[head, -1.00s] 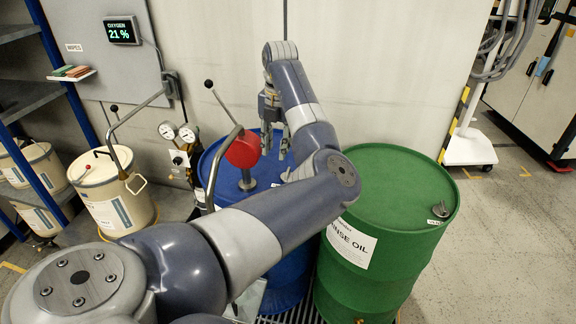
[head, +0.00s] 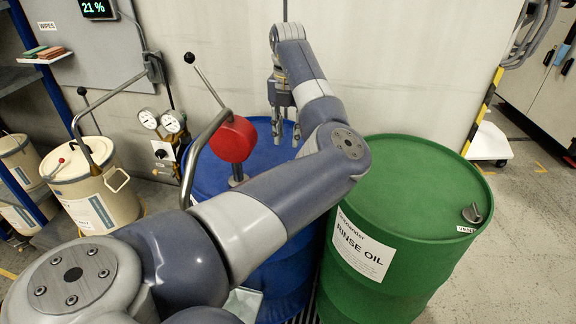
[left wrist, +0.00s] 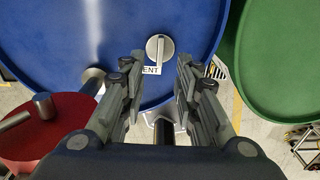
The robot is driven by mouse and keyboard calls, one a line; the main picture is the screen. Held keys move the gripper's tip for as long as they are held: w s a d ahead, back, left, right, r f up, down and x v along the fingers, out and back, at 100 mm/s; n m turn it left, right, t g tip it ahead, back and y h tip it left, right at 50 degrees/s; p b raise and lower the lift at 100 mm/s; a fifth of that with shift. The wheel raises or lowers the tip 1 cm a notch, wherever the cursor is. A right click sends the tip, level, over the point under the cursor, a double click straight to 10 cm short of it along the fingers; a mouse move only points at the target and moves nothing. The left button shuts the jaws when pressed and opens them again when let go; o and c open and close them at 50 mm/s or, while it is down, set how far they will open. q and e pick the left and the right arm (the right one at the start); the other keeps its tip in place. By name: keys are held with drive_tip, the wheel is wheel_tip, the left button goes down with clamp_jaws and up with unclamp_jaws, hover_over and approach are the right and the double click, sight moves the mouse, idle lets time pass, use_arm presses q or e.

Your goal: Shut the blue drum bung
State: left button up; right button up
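The blue drum (head: 210,178) stands against the wall, partly hidden behind my left arm in the head view. In the left wrist view its lid (left wrist: 60,45) fills the upper part. The bung (left wrist: 160,48) is a round grey metal fitting with a raised bar handle that runs up and down in the picture. A white label ending in "ENT" sits beside it, partly covered by a finger. The bung is hidden in the head view. My left gripper (head: 286,138) points down over the lid, open and empty; its fingers (left wrist: 158,82) are spread below the bung, apart from it.
A red pump head (head: 232,140) with a bent pipe rises from the blue lid, left of my gripper. A green drum (head: 410,190) with its own vent fitting (head: 472,213) stands close on the right. Gauges (head: 160,120) and cream cans (head: 90,190) are at left.

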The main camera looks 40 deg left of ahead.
use_arm(q)
drive_tip(key=f, duration=0.3)
drive_tip(key=f+p, duration=0.1)
drive_tip(key=f, duration=0.2)
drive_tip(key=f+p, duration=0.1)
drive_tip(key=f, duration=0.3)
drive_tip(key=shift+s+d, duration=0.2)
drive_tip(key=shift+s, duration=0.05)
clamp_jaws()
